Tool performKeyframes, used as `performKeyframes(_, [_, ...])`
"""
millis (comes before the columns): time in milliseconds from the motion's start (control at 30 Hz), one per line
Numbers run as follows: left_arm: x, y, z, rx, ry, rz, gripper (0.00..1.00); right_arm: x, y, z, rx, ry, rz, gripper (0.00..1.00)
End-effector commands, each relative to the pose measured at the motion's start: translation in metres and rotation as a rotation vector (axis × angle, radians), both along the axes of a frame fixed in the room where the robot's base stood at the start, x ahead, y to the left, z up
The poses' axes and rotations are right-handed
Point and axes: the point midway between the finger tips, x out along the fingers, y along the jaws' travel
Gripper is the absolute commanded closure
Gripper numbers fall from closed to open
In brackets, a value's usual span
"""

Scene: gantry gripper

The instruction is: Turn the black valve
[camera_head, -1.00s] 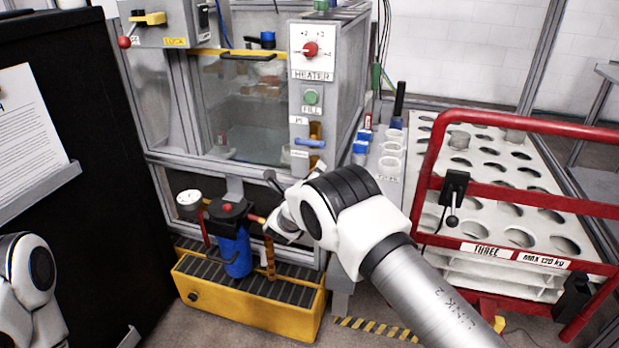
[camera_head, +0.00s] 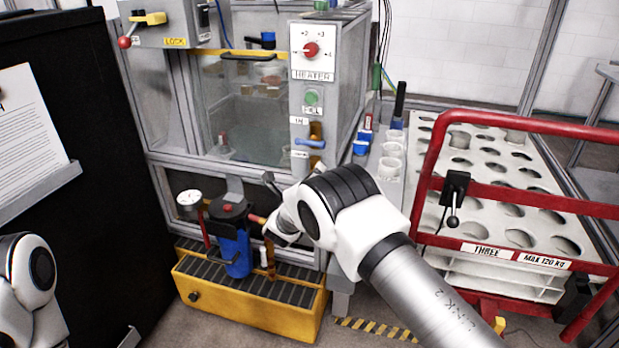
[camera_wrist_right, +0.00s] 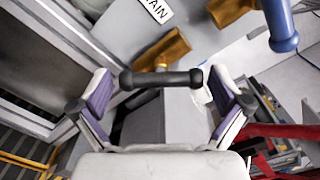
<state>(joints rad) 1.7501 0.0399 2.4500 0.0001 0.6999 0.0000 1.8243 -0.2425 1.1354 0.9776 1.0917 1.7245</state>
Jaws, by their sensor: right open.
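The black valve handle (camera_wrist_right: 162,79) is a short bar with knobbed ends on a brass stem, below a label ending in "AIN". It lies crosswise between the fingertips of my right gripper (camera_wrist_right: 160,90) in the right wrist view. The gripper is open, with a finger beyond each end of the bar and a gap on both sides. In the head view, part of the black handle (camera_head: 271,183) shows left of my right wrist; the rest is hidden behind the arm. My left arm shows at the left edge, but its gripper is out of view.
A blue valve handle (camera_head: 310,143) sits above, near my right gripper. A blue filter housing (camera_head: 235,250) and a gauge (camera_head: 189,199) stand left of my wrist over a yellow grated tray (camera_head: 245,306). A red-railed cart (camera_head: 520,193) stands to the right.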

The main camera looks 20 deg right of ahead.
Motion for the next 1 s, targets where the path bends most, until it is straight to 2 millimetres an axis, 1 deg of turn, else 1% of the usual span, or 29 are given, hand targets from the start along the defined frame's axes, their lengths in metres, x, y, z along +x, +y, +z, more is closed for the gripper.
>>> performKeyframes(233, [0.0,0.0,0.0,0.0,0.0,0.0,1.0,-0.039,0.028,0.001,-0.004,0.001,0.003,0.0])
performKeyframes(300, [0.0,0.0,0.0,0.0,0.0,0.0,1.0,-0.048,0.034,0.0,-0.003,0.001,0.003,0.0])
performKeyframes(400, [0.0,0.0,0.0,0.0,0.0,0.0,1.0,-0.056,0.038,0.001,-0.002,-0.001,0.001,0.0])
performKeyframes(1000, [0.0,0.0,0.0,0.0,0.0,0.0,1.0,-0.056,0.038,0.0,-0.001,-0.001,0.0,0.0])
